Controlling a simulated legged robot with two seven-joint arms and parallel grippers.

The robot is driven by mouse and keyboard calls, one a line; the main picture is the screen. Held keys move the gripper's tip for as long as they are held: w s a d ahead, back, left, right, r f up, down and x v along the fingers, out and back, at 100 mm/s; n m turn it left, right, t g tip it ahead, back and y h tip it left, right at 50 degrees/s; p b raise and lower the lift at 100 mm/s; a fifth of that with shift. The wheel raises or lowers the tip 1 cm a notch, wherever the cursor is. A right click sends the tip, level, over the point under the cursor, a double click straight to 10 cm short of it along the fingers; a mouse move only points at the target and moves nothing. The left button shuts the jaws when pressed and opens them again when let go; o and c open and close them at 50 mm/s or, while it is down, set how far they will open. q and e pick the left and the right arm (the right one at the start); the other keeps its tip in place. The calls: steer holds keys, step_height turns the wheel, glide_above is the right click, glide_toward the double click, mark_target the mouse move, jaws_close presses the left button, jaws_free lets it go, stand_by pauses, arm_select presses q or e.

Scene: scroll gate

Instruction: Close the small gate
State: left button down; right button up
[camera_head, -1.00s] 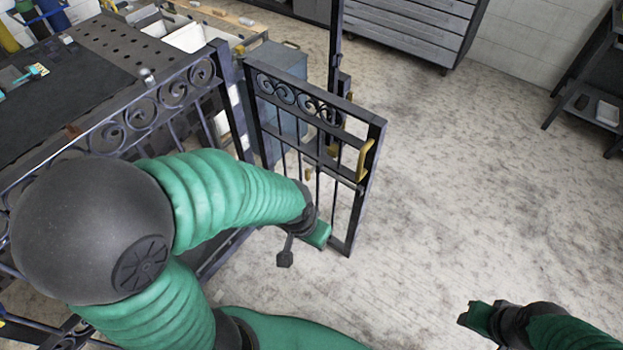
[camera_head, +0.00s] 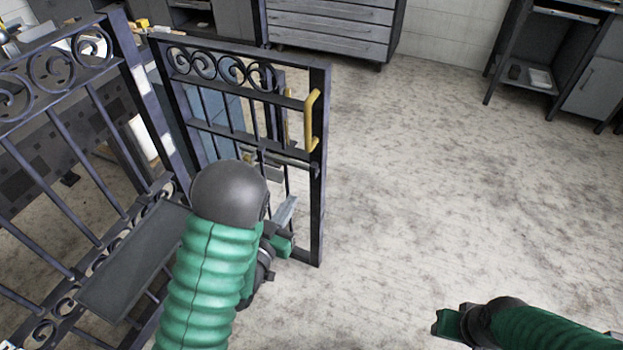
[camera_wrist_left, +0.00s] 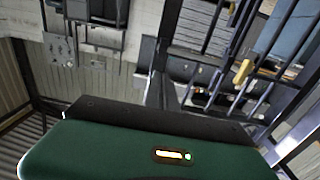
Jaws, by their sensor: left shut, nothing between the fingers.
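The small gate (camera_head: 322,180) is a dark metal frame with scrollwork on top and a yellow handle (camera_head: 311,118) near its free edge. It stands swung out at an angle from the fence post. My left gripper (camera_head: 284,240) is shut and empty, low beside the gate's bars near its free edge; I cannot tell whether it touches them. My forearm hides part of the gate's lower bars. In the left wrist view, gate bars and a yellow handle (camera_wrist_left: 243,72) show at the upper right. My right gripper (camera_head: 440,322) is at the lower right, away from the gate; its jaw state is unclear.
A scrollwork fence (camera_head: 60,195) runs along the left, close to my left arm. A grey drawer cabinet (camera_head: 330,28) stands at the back, and a dark shelf unit (camera_head: 535,70) at the back right. The concrete floor (camera_head: 450,180) right of the gate is clear.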

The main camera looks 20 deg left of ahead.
arm_select(q)
steer(key=w+b, duration=0.2)
steer(key=b, duration=0.6)
glide_toward(317, 161)
steer(key=w, duration=0.6)
steer(key=shift+w+d+f, duration=0.1)
steer(key=shift+d+f, duration=0.1)
steer(key=shift+d, duration=0.05)
steer(key=shift+w+r, duration=0.1)
steer(key=shift+w, duration=0.25)
steer(key=shift+d, duration=0.1)
